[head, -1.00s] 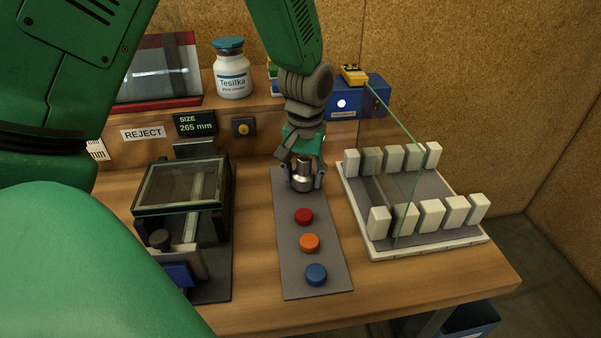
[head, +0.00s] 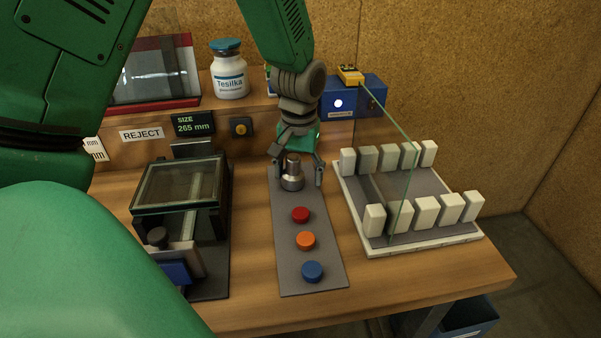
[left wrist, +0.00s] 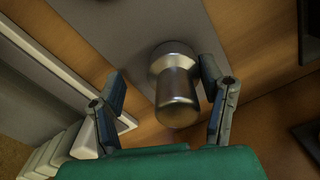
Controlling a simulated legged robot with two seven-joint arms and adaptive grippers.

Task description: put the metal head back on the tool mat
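The metal head (head: 292,174), a silver stepped cylinder, stands upright at the far end of the grey tool mat (head: 291,262). My left gripper (head: 299,178) is open around it, with one finger on each side. In the left wrist view, the metal head (left wrist: 175,88) is close to the right finger, and a wide gap separates it from the left finger of the gripper (left wrist: 163,88). I cannot tell whether the right finger touches it. The mat (left wrist: 128,38) also shows there beneath the head. My right gripper is not in view.
Red (head: 300,214), orange (head: 306,240) and blue (head: 312,271) knobs are on the mat. On the right, a rack (head: 425,243) with white blocks holds an upright glass pane (head: 401,204). A glass-topped fixture (head: 180,184) stands on the left. The front table strip is clear.

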